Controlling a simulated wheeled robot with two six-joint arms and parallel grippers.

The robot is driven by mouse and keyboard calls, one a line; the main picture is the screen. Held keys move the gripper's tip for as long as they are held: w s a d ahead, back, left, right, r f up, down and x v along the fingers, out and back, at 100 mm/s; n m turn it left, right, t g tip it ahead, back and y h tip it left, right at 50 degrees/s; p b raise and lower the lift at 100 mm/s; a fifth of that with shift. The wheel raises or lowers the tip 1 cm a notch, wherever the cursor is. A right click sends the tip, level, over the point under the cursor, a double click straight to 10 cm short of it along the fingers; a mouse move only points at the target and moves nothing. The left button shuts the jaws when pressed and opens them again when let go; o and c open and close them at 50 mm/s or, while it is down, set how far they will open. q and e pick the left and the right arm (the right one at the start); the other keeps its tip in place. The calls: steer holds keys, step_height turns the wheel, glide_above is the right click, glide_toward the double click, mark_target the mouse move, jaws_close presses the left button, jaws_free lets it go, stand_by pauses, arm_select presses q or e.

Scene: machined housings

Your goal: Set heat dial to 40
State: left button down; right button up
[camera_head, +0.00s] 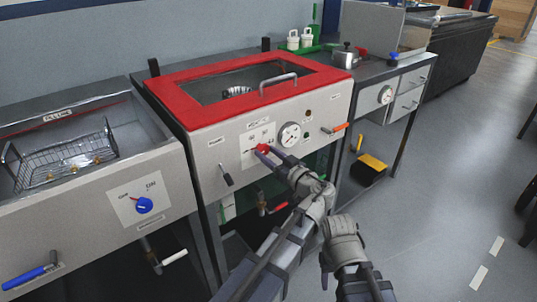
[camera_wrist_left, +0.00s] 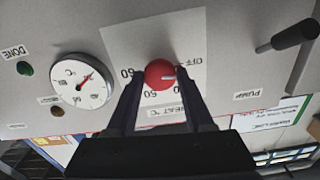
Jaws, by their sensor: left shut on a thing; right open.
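The heat dial is a round red knob (camera_head: 262,149) on a white plate on the front of the red-rimmed machine. In the left wrist view the red knob (camera_wrist_left: 158,74) shows a white mark pointing right, toward the OFF side of the printed scale. This view is turned over, and the other scale numbers are partly hidden. My left gripper (camera_head: 266,153) is shut on the knob, with its dark fingers (camera_wrist_left: 157,88) on either side of it. My right gripper (camera_head: 341,230) is low in front of the machine, away from the dial, open and empty.
A round temperature gauge (camera_head: 289,134) sits right of the dial. A black lever (camera_head: 226,174) is left of it, and an orange-red handle (camera_head: 335,128) sticks out right. A tank with a blue knob (camera_head: 144,205) stands at left. The floor (camera_head: 440,190) at right is clear.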

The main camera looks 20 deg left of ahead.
arm_select(q)
steer(key=m, duration=1)
steer(key=shift+m, duration=0.3)
stand_by(0.5)
steer(key=shift+c, duration=1.5)
jaws_free()
steer(key=shift+s+d, duration=0.1)
